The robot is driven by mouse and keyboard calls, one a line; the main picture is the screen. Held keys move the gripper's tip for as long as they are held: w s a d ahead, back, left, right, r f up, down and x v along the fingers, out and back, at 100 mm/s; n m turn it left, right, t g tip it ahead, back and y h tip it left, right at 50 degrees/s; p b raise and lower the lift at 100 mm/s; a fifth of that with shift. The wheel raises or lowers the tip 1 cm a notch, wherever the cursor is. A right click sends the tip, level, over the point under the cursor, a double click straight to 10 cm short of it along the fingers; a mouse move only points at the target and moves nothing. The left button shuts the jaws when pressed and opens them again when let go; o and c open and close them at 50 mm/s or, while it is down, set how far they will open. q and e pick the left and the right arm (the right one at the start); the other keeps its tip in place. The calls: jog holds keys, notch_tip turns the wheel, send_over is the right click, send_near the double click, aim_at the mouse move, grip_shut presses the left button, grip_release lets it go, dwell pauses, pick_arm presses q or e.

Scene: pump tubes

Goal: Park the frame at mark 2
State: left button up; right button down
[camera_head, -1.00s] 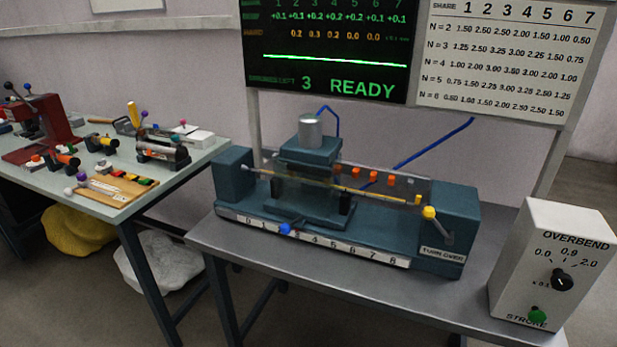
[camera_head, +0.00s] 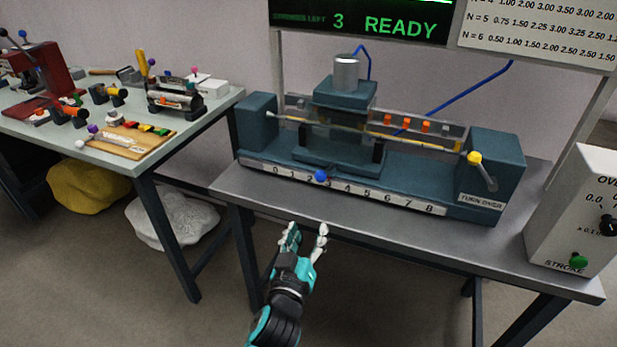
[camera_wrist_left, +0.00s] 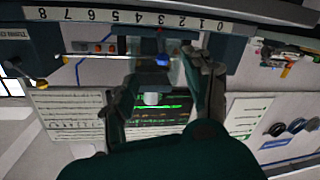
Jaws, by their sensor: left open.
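The frame (camera_head: 345,93) is a teal press block with a grey cylinder on top, standing on the left half of a long teal bed (camera_head: 415,188). A blue knob (camera_head: 321,175) sits at its front foot, by the white scale strip (camera_head: 400,201) numbered 0 to 8. The knob is around marks 2 and 3; its exact reading is unclear. The knob also shows in the left wrist view (camera_wrist_left: 161,60), where the scale is upside down. My left gripper (camera_head: 307,235) is open and empty, below and in front of the knob, apart from it. My right gripper is out of view.
A yellow-knobbed crank (camera_head: 475,159) is at the bed's right end. A white OVERBEND box (camera_head: 580,225) stands on the right of the grey table (camera_head: 500,243). A display (camera_head: 370,20) reads READY. A side table (camera_head: 190,130) with tools is at left.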

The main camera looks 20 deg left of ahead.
aim_at(319, 180)
pick_arm(q)
jog(key=w+a+r, duration=0.1)
jog(key=w, duration=0.4)
jog(key=w+p, duration=0.1)
jog(key=w, duration=0.4)
jog(key=w+a+r, duration=0.1)
jog(key=w, duration=0.4)
jog(key=shift+w+a+r+p, duration=0.3)
jog(key=shift+w, duration=0.05)
jog(key=shift+w+a, duration=0.1)
jog(key=shift+w, duration=0.55)
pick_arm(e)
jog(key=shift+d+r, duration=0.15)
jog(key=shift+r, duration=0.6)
pick_arm(q)
jog(key=shift+c, duration=0.4)
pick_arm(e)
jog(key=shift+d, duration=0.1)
pick_arm(q)
jog(key=c, duration=0.9)
grip_shut()
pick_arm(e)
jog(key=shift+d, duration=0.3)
pick_arm(q)
jog(key=shift+f, duration=0.15)
